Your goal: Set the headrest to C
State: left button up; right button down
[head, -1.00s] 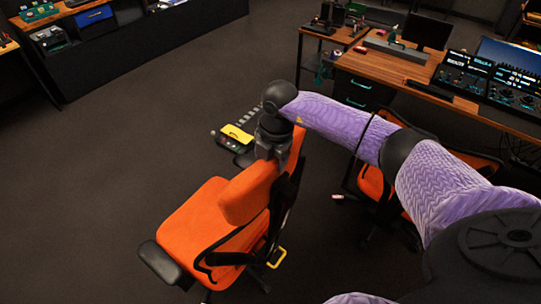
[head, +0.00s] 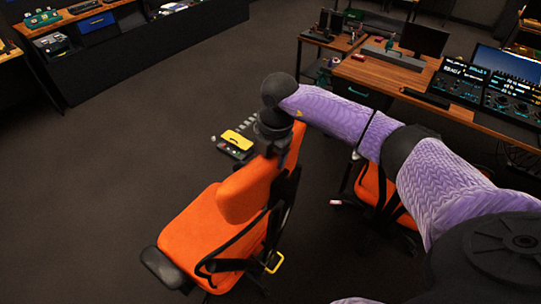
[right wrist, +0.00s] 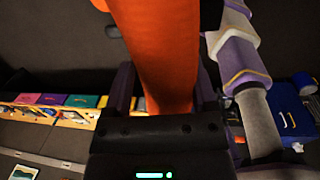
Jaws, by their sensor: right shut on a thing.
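An orange office chair stands in the middle of the head view, with its seat (head: 195,228) toward the left and its backrest (head: 243,197) rising on the right. My right gripper (head: 270,142) is at the top of the chair and is shut on its orange headrest (head: 297,148), which it partly hides. In the right wrist view the orange headrest (right wrist: 160,50) runs between the dark fingers. No position letters on the chair can be read. My left gripper is not in view.
A second orange chair (head: 372,187) stands close behind my right arm, by the wooden desk (head: 385,76) with monitors and control panels. A small device with a yellow top (head: 237,139) lies beyond the chair. A long dark counter (head: 140,50) stands at the back left. The left floor is clear.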

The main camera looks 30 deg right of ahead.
grip_release()
jog(key=shift+f, duration=0.1)
jog(key=r, duration=0.3)
jog(key=r+b, duration=0.1)
jog(key=r, duration=0.2)
jog(key=s+r+b, duration=0.1)
jog(key=r, duration=0.3)
jog(key=shift+d, duration=0.25)
jog(key=shift+f, duration=0.1)
